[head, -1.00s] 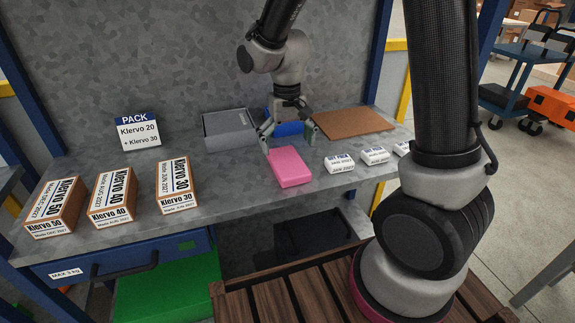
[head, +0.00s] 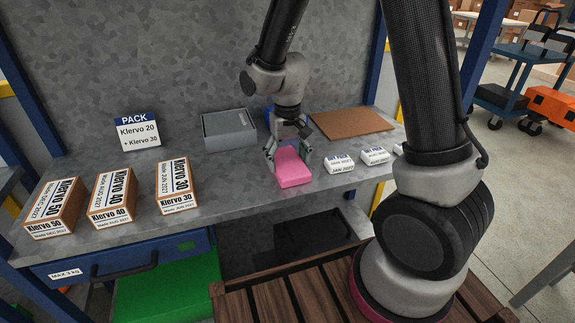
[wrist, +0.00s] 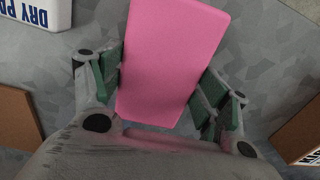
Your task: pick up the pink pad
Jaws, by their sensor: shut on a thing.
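The pink pad (head: 291,170) is a flat block on the grey bench top, near the middle of the shelf in the head view. In the wrist view the pad (wrist: 172,60) lies between the two green-padded fingers. My gripper (head: 289,160) is around the pad's far part from above, one finger on each long side. It is shut on the pad. In the wrist view my gripper (wrist: 163,88) shows the pad reaching out past the fingertips. Whether the pad is clear of the bench I cannot tell.
White dry packs (head: 339,162) stand close to the right of the pad. A brown board (head: 350,122) and a grey box (head: 229,130) lie behind. Klervo boxes (head: 176,185) and a PACK sign (head: 137,131) stand at left. Bare bench lies between the boxes and the pad.

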